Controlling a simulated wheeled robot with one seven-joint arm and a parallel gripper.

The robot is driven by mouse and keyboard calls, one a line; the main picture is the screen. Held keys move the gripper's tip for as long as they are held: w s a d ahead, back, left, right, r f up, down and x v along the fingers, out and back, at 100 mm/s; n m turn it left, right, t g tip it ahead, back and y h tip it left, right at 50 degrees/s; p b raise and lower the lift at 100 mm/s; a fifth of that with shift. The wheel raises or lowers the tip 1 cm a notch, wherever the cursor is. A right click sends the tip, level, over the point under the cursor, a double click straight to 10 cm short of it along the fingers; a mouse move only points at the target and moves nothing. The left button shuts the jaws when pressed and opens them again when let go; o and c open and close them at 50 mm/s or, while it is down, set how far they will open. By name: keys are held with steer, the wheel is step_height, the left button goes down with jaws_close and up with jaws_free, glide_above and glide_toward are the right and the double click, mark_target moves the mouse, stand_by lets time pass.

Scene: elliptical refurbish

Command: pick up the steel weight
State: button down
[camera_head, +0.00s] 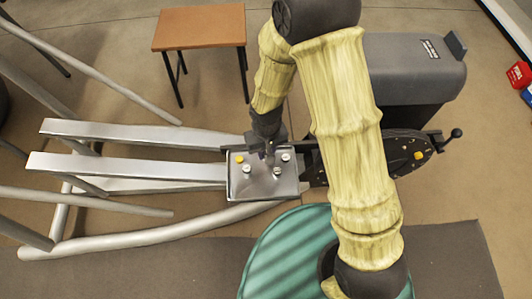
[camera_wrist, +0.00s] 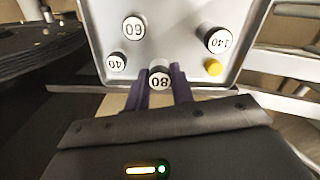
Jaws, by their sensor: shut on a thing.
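A grey metal tray (camera_head: 262,188) sits on the elliptical machine and holds several small weights. My gripper (camera_head: 267,156) reaches into it from its far edge. In the wrist view, my gripper's purple fingers (camera_wrist: 160,88) are closed around a steel weight with a white top marked 80 (camera_wrist: 159,79). Its lower part is hidden between the fingers, and I cannot tell whether it is lifted. Other weights, marked 60 (camera_wrist: 134,27), 40 (camera_wrist: 117,62) and 140 (camera_wrist: 219,40), stand apart from the fingers. A yellow round piece (camera_wrist: 213,67) is near the 140 weight.
Silver rails (camera_head: 130,168) of the elliptical extend left of the tray. A dark crank disc (camera_head: 400,157) and grey housing (camera_head: 415,70) are to the right. A brown table (camera_head: 199,27) stands at the back. A green striped round object (camera_head: 287,255) is in front.

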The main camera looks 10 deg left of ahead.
step_height(320, 180, up, 7)
steer(key=shift+r+p, duration=0.1)
steer(key=shift+p, duration=0.9)
steer(key=shift+s, duration=0.1)
